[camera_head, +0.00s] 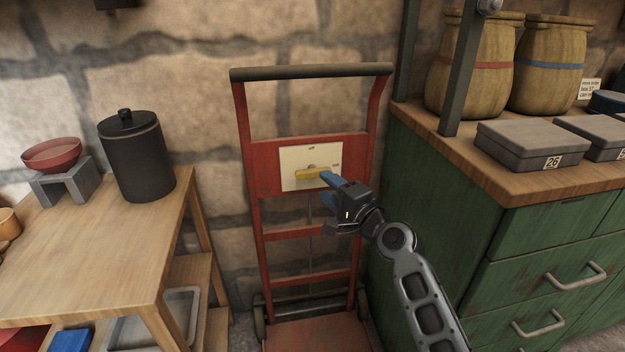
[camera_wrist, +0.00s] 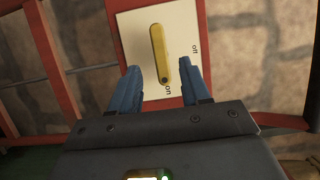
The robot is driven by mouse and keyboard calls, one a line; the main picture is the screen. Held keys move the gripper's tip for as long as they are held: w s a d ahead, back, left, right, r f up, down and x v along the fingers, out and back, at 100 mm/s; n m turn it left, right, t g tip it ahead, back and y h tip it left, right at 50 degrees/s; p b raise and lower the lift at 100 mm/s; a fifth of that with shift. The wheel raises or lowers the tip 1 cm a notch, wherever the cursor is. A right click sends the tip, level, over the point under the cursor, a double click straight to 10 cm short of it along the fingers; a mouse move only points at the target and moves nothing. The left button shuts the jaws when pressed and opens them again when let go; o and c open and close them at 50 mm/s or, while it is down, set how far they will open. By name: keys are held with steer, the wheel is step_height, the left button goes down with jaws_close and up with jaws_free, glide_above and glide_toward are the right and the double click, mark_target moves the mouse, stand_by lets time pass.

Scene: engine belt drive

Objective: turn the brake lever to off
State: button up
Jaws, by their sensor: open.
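The brake lever is a yellow bar (camera_head: 312,174) on a cream plate (camera_head: 296,156) fixed to a red hand truck. It lies roughly level in the head view. In the wrist view the lever (camera_wrist: 159,45) has a dark dot at its end near the "on" label (camera_wrist: 169,91); the "off" label (camera_wrist: 195,49) is at the plate's right edge. My gripper (camera_head: 326,188) is open with blue fingers. In the wrist view my gripper (camera_wrist: 159,68) has one finger on each side of the lever's dotted end, with gaps showing. Contact cannot be told in the head view.
The red hand truck (camera_head: 245,130) leans against the stone wall. A green cabinet (camera_head: 440,215) stands close on the right. A wooden table (camera_head: 90,245) with a black canister (camera_head: 137,160) is on the left.

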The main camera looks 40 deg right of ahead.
mark_target(313, 175)
steer(key=x, duration=0.7)
steer(key=shift+a, duration=0.1)
jaws_close()
stand_by(0.3)
